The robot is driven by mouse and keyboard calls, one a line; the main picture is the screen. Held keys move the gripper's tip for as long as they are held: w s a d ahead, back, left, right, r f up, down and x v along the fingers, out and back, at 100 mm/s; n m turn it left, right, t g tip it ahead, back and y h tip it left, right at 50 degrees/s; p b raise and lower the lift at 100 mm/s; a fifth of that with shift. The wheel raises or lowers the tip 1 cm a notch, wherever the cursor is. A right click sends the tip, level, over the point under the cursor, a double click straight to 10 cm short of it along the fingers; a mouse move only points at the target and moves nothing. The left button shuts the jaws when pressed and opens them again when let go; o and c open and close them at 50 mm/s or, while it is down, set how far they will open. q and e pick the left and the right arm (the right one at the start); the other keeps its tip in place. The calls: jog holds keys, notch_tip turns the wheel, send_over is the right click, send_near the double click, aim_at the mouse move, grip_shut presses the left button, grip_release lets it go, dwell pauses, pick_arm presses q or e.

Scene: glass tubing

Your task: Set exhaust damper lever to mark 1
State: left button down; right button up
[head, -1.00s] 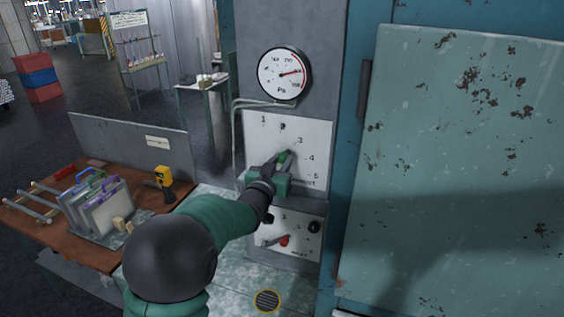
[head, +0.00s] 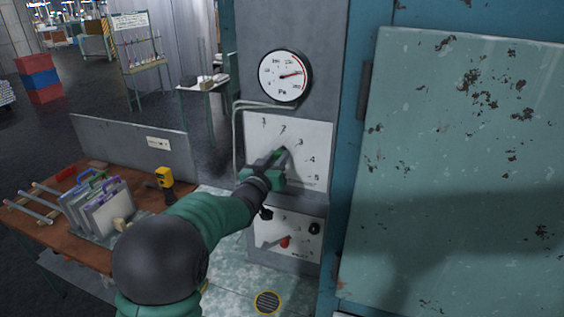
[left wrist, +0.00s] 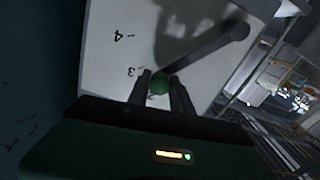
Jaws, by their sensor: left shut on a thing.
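My left gripper (left wrist: 160,90) is shut on the knob, with a finger on either side. The knob sits close to mark 3, on the side away from mark 4. In the head view my left gripper (head: 279,160) is at the white scale plate (head: 312,136), below marks 2 and 3, and hides most of the lever. Mark 1 is at the plate's upper left. My right gripper is not in view.
A round pressure gauge (head: 285,76) is above the plate. A lower panel (head: 272,232) with a red knob and dark knobs is below it. A rusty teal door (head: 450,150) stands to the right. A brown bench (head: 148,200) with racks and a yellow tool is at left.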

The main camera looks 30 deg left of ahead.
pick_arm(q)
jog(key=s+a+r+n+p, duration=0.1)
jog(key=a+r+n+p, duration=0.1)
jog(key=a+n+p, duration=0.2)
jog(key=shift+s+a+r+n, duration=0.25)
jog(key=shift+s+a+n, duration=0.15)
jog(key=shift+a+n, duration=0.95)
jog(key=shift+a, duration=0.1)
jog(key=c, duration=1.2)
grip_release()
jog(key=shift+c, duration=0.2)
jog(key=shift+o, duration=0.5)
jog(key=shift+s+a, duration=0.1)
jog(key=shift+a, duration=0.05)
